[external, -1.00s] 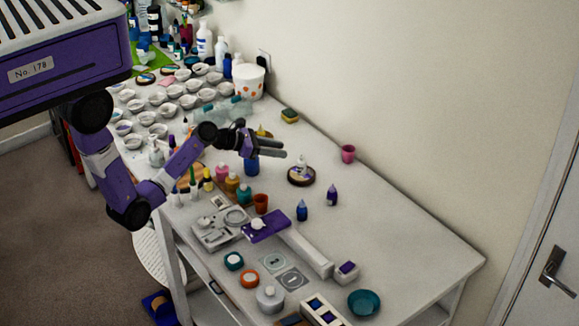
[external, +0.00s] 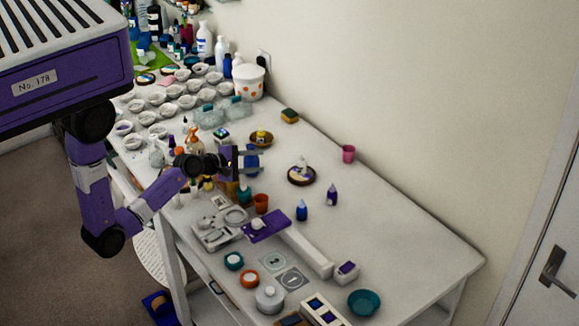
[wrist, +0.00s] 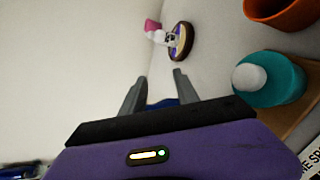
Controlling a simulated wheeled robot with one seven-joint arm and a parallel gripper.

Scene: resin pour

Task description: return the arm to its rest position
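My gripper (external: 260,161) is at the end of my purple arm, over the left-middle part of the white table. Its two fingers are apart and point right. In the wrist view my gripper (wrist: 160,80) shows its grey fingers spread, with nothing clasped between the tips. A blue container (external: 251,158) shows behind and between the fingers in the external view. A bit of blue (wrist: 164,102) also shows between the fingers in the wrist view; whether they touch it I cannot tell. My arm is bent, with its elbow low beside the table's left edge.
A round dark coaster (external: 301,175), a pink cup (external: 348,153) and small bottles (external: 332,195) stand further right. The table's right part (external: 420,235) is clear.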

